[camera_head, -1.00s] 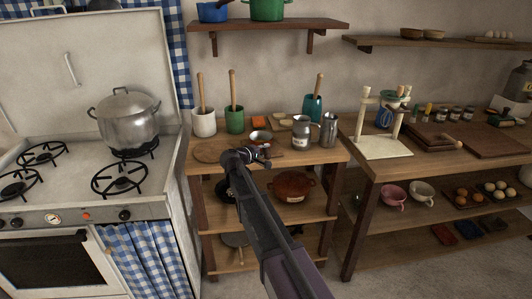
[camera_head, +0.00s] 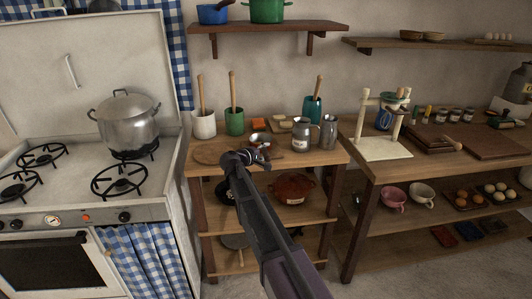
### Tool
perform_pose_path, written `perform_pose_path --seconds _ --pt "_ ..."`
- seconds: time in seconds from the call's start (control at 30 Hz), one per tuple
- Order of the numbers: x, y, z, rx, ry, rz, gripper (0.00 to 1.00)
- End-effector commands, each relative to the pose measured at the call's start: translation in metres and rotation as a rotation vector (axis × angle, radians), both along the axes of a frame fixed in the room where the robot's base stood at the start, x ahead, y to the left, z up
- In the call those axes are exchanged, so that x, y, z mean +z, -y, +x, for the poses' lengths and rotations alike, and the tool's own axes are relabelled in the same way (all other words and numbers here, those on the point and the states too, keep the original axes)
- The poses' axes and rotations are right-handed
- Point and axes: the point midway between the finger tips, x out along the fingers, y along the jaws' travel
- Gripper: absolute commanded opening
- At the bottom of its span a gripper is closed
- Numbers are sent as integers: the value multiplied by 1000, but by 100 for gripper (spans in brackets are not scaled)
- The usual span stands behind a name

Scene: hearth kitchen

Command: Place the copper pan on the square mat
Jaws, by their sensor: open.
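My gripper (camera_head: 262,156) is at the front edge of the middle counter, small in the picture, with its fingers pointing away. A small, shallow metal vessel (camera_head: 258,138) sits just behind it, partly hidden; I cannot tell whether this is the copper pan or whether the fingers touch it. A reddish-brown two-handled pan (camera_head: 294,188) stands on the shelf below. I cannot clearly make out the square mat; a small orange square (camera_head: 259,123) lies behind the vessel.
A round wooden board (camera_head: 211,152) lies left of my gripper. Metal jugs (camera_head: 301,134) stand to the right, utensil crocks (camera_head: 204,124) behind. The stove (camera_head: 85,190) with a large pot (camera_head: 128,120) is at left. A cream rack (camera_head: 381,149) stands on the right counter.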

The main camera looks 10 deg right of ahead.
Motion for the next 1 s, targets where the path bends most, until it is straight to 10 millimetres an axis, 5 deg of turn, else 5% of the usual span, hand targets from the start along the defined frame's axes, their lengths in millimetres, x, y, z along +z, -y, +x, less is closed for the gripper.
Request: perform_pose_path --seconds 1.0 --pt "30 -86 -77 -1 0 0 67"
